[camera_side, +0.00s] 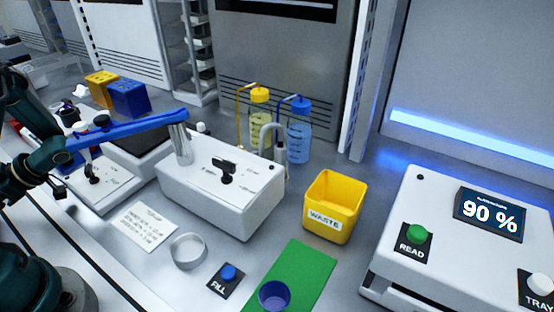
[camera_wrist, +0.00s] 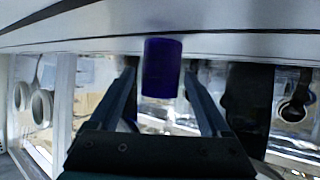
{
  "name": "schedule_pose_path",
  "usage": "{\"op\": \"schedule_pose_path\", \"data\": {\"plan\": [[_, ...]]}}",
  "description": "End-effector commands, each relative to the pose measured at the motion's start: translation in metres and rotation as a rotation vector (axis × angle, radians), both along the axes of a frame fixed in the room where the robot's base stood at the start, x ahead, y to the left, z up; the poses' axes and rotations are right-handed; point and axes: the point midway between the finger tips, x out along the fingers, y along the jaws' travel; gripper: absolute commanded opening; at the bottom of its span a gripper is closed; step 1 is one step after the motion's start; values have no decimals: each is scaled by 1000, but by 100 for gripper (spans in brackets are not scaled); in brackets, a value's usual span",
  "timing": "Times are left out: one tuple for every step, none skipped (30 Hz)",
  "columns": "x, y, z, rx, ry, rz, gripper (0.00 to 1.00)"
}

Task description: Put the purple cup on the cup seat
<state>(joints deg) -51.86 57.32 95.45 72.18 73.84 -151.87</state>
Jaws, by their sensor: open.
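The purple cup (camera_side: 274,296) stands upright, open end up, on the near end of a green mat (camera_side: 296,272) in the side view. A round grey ring (camera_side: 188,251), which looks like the cup seat, lies left of the mat and looks empty. My gripper (camera_wrist: 160,69) is open in the wrist view, its two long fingers apart. A dark blue-purple cylinder shape shows between the fingertips; I cannot tell what it is or whether it touches them. In the side view my dark arm is at the left edge, far from the cup, and its fingertips are not clear.
The FILL button (camera_side: 226,279) lies between ring and mat. A yellow waste bin (camera_side: 333,206) stands behind the mat. A white box with a black lever (camera_side: 218,188) stands behind the ring. The READ machine (camera_side: 455,240) is at right. Two bottles stand behind.

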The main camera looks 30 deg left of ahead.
Motion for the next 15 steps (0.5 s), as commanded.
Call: {"op": "schedule_pose_path", "data": {"plan": [[0,0,0,0,0,0,81],[0,0,1,1,0,0,81],[0,0,2,1,0,0,81],[0,0,4,2,-1,0,81],[3,-1,4,1,-1,-1,81],[7,-3,6,3,0,-3,81],[11,-5,8,2,0,-5,81],[15,-7,9,2,-1,-4,81],[21,-11,13,3,-2,-5,81],[26,-13,15,4,-2,-6,81],[32,-16,18,4,-2,-7,81],[40,-21,21,5,-3,-8,81],[45,-24,24,3,-3,-6,81],[42,-23,31,6,-4,-1,81],[41,-22,39,6,-6,0,81]]}}
